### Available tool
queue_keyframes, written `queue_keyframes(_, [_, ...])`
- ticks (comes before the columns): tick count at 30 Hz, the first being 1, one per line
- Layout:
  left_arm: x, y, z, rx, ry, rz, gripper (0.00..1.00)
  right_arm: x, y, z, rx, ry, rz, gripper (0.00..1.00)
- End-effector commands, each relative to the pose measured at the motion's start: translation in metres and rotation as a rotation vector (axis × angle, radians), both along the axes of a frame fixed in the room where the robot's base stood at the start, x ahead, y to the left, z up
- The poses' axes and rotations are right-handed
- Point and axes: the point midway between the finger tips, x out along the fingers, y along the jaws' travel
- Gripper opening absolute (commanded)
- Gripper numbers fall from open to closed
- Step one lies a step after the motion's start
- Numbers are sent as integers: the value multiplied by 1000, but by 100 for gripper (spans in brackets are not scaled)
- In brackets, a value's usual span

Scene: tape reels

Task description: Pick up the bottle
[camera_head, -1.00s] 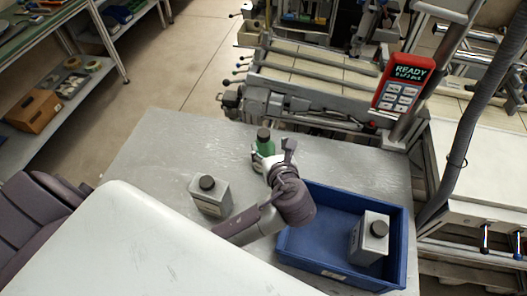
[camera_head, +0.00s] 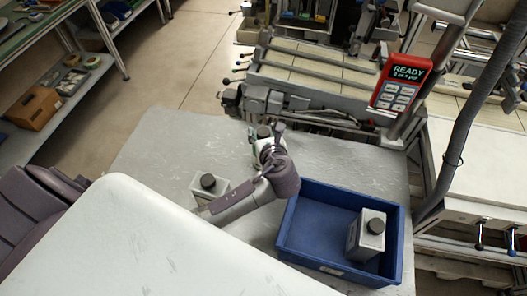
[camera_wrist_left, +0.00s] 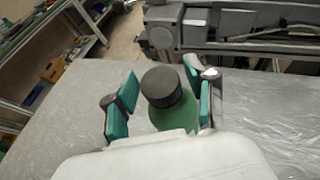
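The green bottle with a black cap (camera_head: 264,131) stands upright near the far edge of the grey table (camera_head: 170,150). In the left wrist view, the bottle's green shoulder (camera_wrist_left: 172,117) shows between my fingers; its lower part is hidden by the gripper body. My left gripper (camera_head: 265,138) is open around the bottle, one teal-padded finger on each side, as the left wrist view (camera_wrist_left: 163,85) shows. A gap shows at the left finger; the right finger is close to the bottle, and I cannot tell if it touches. My right gripper is not in view.
A machine with a red panel (camera_head: 398,83) stands beyond the table's far edge.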

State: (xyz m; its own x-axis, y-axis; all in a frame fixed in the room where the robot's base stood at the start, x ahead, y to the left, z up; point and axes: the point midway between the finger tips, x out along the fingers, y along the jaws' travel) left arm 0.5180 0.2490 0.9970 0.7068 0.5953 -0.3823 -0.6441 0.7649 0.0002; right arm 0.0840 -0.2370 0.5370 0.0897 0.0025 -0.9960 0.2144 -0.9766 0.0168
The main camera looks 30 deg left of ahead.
Motion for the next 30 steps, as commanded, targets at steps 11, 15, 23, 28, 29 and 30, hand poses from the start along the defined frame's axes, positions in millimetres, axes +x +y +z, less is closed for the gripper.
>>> queue_keyframes(11, [0, 0, 0, 0, 0, 0, 0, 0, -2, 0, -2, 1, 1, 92])
queue_keyframes(15, [0, 0, 1, 1, -2, 0, 0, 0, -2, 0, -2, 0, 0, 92])
queue_keyframes(23, [0, 0, 2, 1, -2, 0, 0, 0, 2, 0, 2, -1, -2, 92])
queue_keyframes(28, [1, 0, 11, 0, -4, 0, 0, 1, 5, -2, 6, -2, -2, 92])
queue_keyframes(29, [1, 0, 13, 0, -4, 0, 0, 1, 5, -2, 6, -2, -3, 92])
queue_keyframes(30, [1, 0, 16, -1, -5, 1, 0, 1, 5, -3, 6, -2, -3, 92])
